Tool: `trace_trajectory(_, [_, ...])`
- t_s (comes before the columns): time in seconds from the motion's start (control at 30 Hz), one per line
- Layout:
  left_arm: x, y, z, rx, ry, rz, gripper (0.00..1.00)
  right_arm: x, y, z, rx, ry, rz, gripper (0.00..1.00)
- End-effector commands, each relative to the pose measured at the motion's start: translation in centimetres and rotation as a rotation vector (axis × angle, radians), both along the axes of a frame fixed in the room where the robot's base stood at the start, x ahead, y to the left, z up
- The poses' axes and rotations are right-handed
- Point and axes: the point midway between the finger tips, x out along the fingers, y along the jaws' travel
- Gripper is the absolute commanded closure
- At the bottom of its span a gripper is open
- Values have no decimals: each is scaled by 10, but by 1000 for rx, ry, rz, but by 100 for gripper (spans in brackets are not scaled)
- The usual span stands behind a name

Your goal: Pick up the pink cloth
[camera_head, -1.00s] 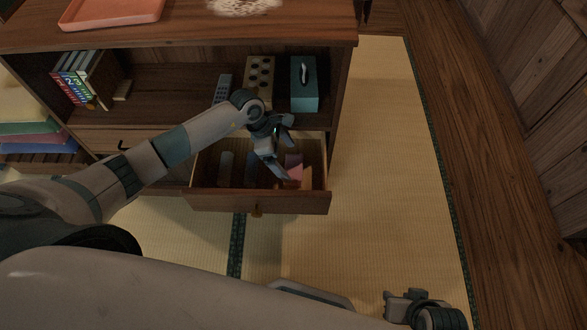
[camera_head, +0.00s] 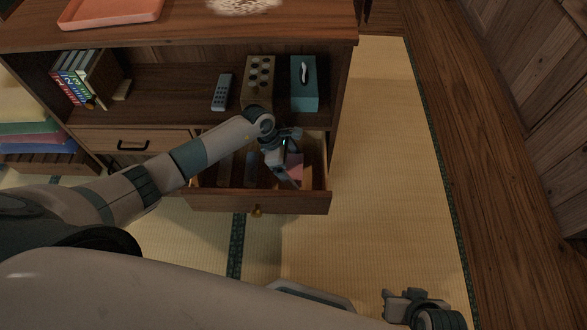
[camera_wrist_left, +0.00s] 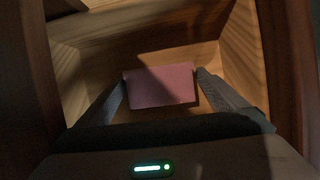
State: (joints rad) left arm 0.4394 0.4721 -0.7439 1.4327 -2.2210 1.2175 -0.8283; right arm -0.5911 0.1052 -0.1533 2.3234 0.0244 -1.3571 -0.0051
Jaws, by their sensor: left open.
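The pink cloth (camera_head: 295,165) lies in the right part of the open drawer (camera_head: 257,203). In the left wrist view the cloth (camera_wrist_left: 163,86) is a flat pink rectangle, partly in shadow, between the two fingers. My left gripper (camera_head: 290,168) reaches down into the drawer at the cloth, and its open fingers (camera_wrist_left: 162,84) stand on either side of it. I cannot tell whether the fingers touch the cloth. My right gripper (camera_head: 402,300) is at the bottom right over the floor, and its jaws are not clear.
The cabinet shelf above the drawer holds a remote (camera_head: 222,92), a box with round holes (camera_head: 259,82), a teal box (camera_head: 304,85) and books (camera_head: 80,75). A closed drawer (camera_head: 135,140) is on the left. The tatami (camera_head: 390,150) to the right is clear.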

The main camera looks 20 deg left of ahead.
Motion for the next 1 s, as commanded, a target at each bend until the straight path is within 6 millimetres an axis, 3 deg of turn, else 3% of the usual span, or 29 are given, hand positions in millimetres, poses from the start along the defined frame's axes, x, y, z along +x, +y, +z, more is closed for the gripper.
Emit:
trace_trajectory(0.3, [0,0,0,0,0,0,9,0,0,0,0,0,1,69])
trace_trajectory(0.43, [0,0,0,0,0,0,37,0,0,0,0,0,1,69])
trace_trajectory(0.47, [0,0,0,0,0,0,40,0,0,0,0,0,1,69])
trace_trajectory(0.8, [0,0,2,-1,-1,0,40,0,0,0,-1,1,1,69])
trace_trajectory(1.0, [1,0,17,-1,-2,-1,40,-2,-1,2,-3,7,1,69])
